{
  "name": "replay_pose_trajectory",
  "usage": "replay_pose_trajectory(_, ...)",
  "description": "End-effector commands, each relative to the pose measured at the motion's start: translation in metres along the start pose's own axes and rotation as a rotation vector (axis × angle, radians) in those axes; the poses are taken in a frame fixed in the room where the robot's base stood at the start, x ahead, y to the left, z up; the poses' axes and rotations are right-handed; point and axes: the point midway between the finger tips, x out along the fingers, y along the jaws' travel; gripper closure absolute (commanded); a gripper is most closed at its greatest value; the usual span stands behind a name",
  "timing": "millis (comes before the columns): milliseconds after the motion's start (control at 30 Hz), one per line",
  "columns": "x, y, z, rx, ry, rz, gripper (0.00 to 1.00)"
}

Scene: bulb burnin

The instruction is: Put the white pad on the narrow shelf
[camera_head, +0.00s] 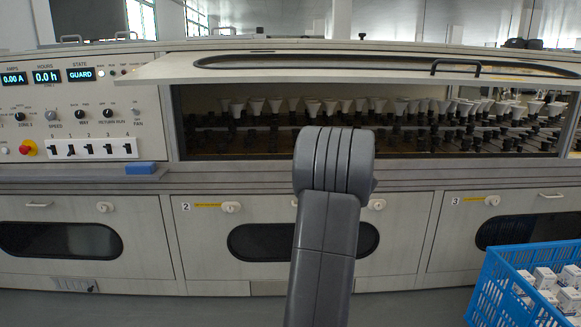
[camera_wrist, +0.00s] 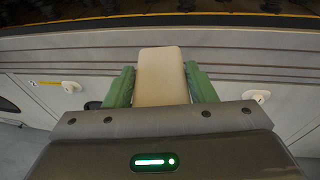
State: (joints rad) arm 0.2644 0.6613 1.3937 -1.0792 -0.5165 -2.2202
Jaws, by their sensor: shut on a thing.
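The white pad (camera_wrist: 162,75) looks cream in the wrist view. My gripper (camera_wrist: 161,84) is shut on it, with one green finger at each side, and the pad sticks out beyond the fingers. The narrow shelf (camera_head: 235,172) is the grey ledge along the machine front, below the long opening. It also crosses the wrist view (camera_wrist: 60,50) ahead of the pad. The pad's far end overlaps the ledge in that view; I cannot tell whether they touch. In the head view my arm hides the gripper and pad.
A blue block (camera_head: 140,169) lies on the ledge at the left. A raised flap (camera_head: 400,70) hangs over the opening, which holds rows of bulbs (camera_head: 350,106). A blue crate (camera_head: 492,290) with white boxes stands at lower right. The ledge right of the blue block looks clear.

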Motion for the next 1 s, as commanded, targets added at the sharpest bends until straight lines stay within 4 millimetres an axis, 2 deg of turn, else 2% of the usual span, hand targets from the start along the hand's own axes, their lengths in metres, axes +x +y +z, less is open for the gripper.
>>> replay_pose_trajectory(33,0.001,0.004,-0.017,-0.003,0.006,0.031,0.72)
replay_pose_trajectory(167,0.002,0.02,-0.063,-0.019,0.008,0.128,0.72)
replay_pose_trajectory(267,-0.003,0.039,-0.108,-0.039,0.009,0.232,0.72)
replay_pose_trajectory(400,-0.021,0.073,-0.173,-0.071,0.01,0.398,0.72)
replay_pose_trajectory(500,-0.041,0.099,-0.211,-0.094,0.007,0.509,0.72)
replay_pose_trajectory(600,-0.061,0.121,-0.238,-0.113,0.004,0.594,0.72)
replay_pose_trajectory(800,-0.096,0.153,-0.271,-0.137,0.002,0.698,0.72)
replay_pose_trajectory(967,-0.118,0.172,-0.285,-0.147,0.002,0.745,0.72)
replay_pose_trajectory(1000,-0.117,0.17,-0.276,-0.15,-0.001,0.742,0.72)
